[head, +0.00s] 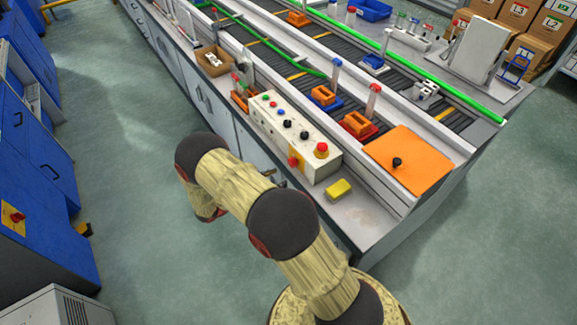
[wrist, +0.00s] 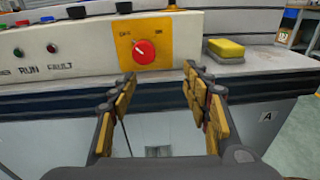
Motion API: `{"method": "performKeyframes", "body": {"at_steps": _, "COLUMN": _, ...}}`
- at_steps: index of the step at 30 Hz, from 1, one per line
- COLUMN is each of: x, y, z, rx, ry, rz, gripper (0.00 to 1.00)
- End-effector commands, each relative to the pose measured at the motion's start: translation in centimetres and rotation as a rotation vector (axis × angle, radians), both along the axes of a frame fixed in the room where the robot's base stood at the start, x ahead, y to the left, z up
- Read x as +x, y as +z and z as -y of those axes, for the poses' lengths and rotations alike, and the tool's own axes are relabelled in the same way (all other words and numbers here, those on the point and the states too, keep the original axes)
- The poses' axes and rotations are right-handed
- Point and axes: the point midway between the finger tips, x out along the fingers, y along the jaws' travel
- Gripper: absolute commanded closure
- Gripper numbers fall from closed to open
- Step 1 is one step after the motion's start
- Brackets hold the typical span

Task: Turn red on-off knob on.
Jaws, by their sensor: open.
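The red on-off knob (wrist: 144,52) sits on a yellow plate (wrist: 122,44) on the front face of the control box (wrist: 75,52). Its white mark appears to point up and left, towards the OFF label. In the head view the red knob (head: 294,161) is at the near right end of the control box (head: 272,134). My gripper (wrist: 157,88) is open and empty, with its yellow-padded fingers below and in front of the knob, apart from it. In the head view my arm hides most of the gripper.
A red emergency button (head: 321,149) stands on the box top. The bench edge (wrist: 250,83) runs just below the box.

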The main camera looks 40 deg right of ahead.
Motion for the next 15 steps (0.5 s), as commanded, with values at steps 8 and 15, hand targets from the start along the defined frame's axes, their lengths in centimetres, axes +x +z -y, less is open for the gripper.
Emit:
{"method": "performKeyframes", "body": {"at_steps": 8, "x": 2.1, "y": 1.2, "z": 1.1, "rx": -0.073, "ry": 0.061, "rz": -0.02, "gripper": 0.52}}
{"method": "performKeyframes", "body": {"at_steps": 15, "x": 1.8, "y": 1.1, "z": 4.7, "rx": -0.071, "ry": 0.058, "rz": -0.019, "gripper": 0.52}}
